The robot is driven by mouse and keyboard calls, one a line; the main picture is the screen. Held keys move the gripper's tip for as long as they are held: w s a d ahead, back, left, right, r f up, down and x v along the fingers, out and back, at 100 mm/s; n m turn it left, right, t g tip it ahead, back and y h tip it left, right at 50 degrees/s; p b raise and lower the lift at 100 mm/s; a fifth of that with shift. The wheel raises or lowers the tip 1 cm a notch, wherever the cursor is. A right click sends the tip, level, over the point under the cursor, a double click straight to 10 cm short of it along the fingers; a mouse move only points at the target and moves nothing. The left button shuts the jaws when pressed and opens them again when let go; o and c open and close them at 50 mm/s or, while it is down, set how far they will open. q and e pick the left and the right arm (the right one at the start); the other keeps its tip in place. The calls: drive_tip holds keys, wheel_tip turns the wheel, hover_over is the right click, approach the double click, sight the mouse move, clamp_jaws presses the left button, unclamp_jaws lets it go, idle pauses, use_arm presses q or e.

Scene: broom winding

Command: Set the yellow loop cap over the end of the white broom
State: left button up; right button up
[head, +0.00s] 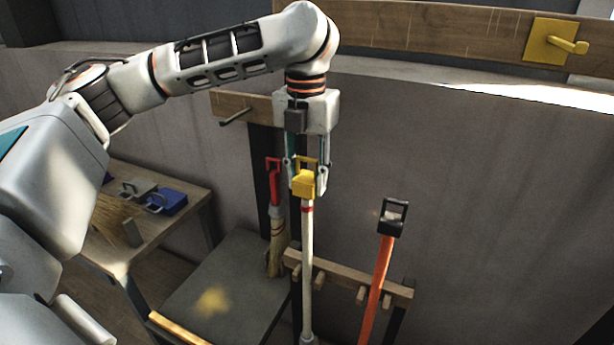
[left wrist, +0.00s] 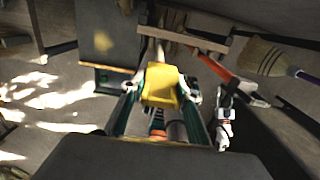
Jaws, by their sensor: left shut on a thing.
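The yellow loop cap (head: 304,183) is held between the fingers of my left gripper (head: 307,189), which points downward. The white broom (head: 307,262) stands upright in the rack, with a red band near its top end. The cap is directly above or at that top end; I cannot tell whether it is seated over it. In the left wrist view, the yellow cap (left wrist: 160,88) sits between the left gripper's fingers (left wrist: 165,95) and hides the broom's end. My right gripper is not clearly visible in the head view.
A red-handled brush (head: 275,220) hangs behind. A side table (head: 178,218) at left holds a blue cap (head: 167,202). A yellow hook (head: 553,41) is on the upper rail.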

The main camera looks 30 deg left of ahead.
sight(307, 158)
use_arm(q)
drive_tip(key=shift+f, duration=0.5)
drive_tip(key=shift+f, duration=1)
drive_tip(key=o, duration=0.9)
drive_tip(key=shift+r, duration=0.1)
drive_tip(key=shift+r, duration=3.45)
